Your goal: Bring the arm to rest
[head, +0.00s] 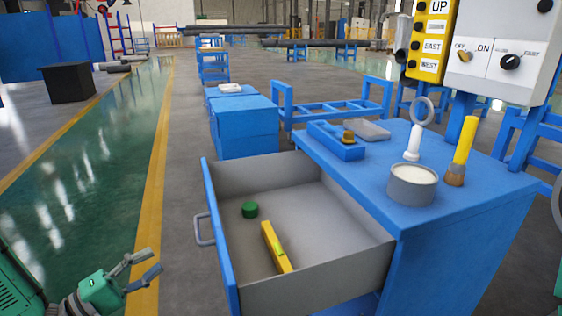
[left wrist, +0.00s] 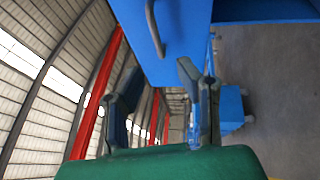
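My left gripper (head: 141,268) is at the lower left of the head view, left of the open drawer and apart from it. Its two fingers are spread with nothing between them. In the left wrist view the fingers (left wrist: 158,95) also stand apart and empty, with the blue drawer front and its handle (left wrist: 155,28) beyond them. The drawer (head: 222,240) is pulled out from the blue cabinet (head: 450,235). My right gripper is not in view.
A control box (head: 500,55) rises behind. The green floor (head: 110,170) at left is clear.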

